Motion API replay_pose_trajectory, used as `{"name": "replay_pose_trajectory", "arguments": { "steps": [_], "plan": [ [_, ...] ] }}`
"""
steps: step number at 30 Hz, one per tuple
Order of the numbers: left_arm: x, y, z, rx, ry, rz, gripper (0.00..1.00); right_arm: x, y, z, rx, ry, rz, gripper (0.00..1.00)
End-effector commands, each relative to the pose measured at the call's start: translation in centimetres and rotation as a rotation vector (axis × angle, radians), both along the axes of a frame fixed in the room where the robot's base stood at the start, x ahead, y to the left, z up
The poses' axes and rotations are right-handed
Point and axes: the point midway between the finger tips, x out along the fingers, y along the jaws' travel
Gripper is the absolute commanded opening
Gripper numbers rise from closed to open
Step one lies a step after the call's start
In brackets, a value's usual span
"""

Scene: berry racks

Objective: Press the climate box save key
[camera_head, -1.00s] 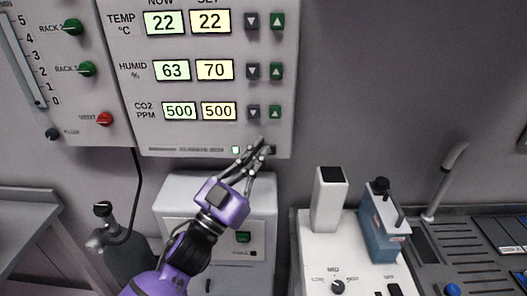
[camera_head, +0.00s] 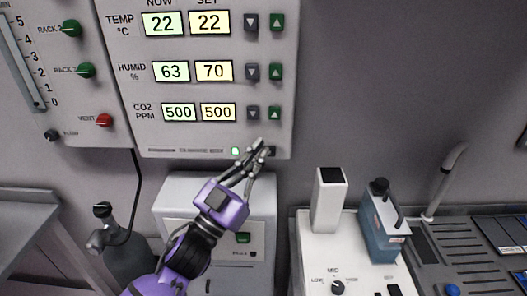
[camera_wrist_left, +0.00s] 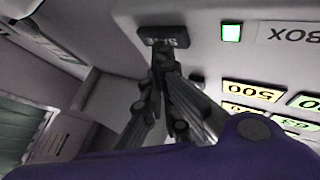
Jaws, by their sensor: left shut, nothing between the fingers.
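The climate box (camera_head: 284,92) hangs on the wall with TEMP, HUMID and CO2 rows. Its dark save key (camera_wrist_left: 163,37), lettered SAVE, is on the lower edge beside a lit green lamp (camera_wrist_left: 231,33). In the head view, the save key (camera_head: 272,151) is small and partly behind the fingers. My left gripper (camera_head: 260,148) is shut and empty, reaching up from below with its tips at the key. In the left wrist view, the fingertips (camera_wrist_left: 160,55) overlap the key's near edge; I cannot tell whether they touch it. My right gripper is not in view.
A white cabinet (camera_head: 172,190) stands below the box, behind my left arm. A white device with a knob (camera_head: 337,287) and a blue unit (camera_head: 383,230) stand at the right. A gas bottle (camera_head: 128,258) is at the lower left. The wall right of the box is clear.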

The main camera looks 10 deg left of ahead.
Motion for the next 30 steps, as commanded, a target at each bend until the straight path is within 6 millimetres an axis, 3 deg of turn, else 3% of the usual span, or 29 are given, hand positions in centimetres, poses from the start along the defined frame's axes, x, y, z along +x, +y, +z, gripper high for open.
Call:
{"name": "replay_pose_trajectory", "arguments": {
  "steps": [14,30],
  "plan": [
    [-0.9,-0.2,-0.3,-0.003,0.006,-0.003,0.00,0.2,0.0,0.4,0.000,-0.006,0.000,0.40],
    [-5.4,-1.2,-0.2,-0.004,0.005,-0.004,0.00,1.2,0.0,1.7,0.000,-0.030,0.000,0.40]
  ]
}}
